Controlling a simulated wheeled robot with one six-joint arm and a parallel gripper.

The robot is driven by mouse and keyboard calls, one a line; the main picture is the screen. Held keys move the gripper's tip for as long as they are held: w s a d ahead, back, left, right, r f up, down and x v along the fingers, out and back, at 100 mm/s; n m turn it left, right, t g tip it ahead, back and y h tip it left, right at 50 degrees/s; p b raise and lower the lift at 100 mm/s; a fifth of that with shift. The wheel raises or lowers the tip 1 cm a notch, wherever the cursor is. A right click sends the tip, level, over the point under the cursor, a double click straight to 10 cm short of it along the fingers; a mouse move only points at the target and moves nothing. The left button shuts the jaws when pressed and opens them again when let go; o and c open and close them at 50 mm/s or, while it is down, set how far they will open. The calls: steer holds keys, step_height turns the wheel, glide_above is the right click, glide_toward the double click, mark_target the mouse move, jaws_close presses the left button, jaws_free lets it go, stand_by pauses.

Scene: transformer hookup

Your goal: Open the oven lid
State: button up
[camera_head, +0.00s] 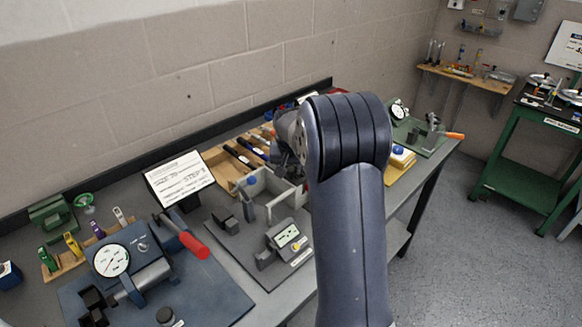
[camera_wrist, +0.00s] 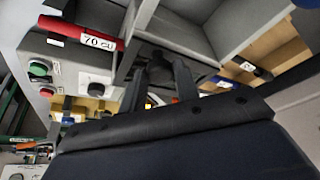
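In the wrist view my gripper (camera_wrist: 160,72) shows two dark fingers standing apart, with nothing seen between them but background. They point at a grey box-like unit (camera_wrist: 150,22) with a dark round part behind the fingertips. A red bar (camera_wrist: 92,36) with a white label lies on the unit at upper left. The unit's front (camera_wrist: 62,62) has a green button, a red button and a black knob. I cannot tell for sure which part is the oven lid. In the head view my arm hides most of the gripper; a pale grey walled box (camera_head: 272,188) stands left of the arm.
On the bench, a gauge device with a red handle (camera_head: 195,245) stands at left. A sign (camera_head: 180,178) stands behind it. A small meter (camera_head: 285,236) is in front of the walled box. Wooden tool racks (camera_head: 228,170) lie behind. A green table (camera_head: 515,165) stands at right; floor between is clear.

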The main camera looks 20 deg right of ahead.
jaws_close()
steer(key=shift+a, duration=0.1)
steer(key=a, duration=0.1)
steer(key=s+a+b, duration=0.1)
steer(key=a, duration=0.2)
steer(key=shift+s+a+b, duration=0.1)
steer(key=shift+s+b, duration=0.2)
steer(key=shift+s, duration=0.05)
steer(key=shift+o, duration=2.2)
jaws_free()
steer(key=shift+r, duration=0.15)
steer(key=b+v, duration=0.1)
steer(key=v, duration=0.9)
steer(key=shift+s+r+b, duration=0.25)
steer(key=shift+b, duration=0.05)
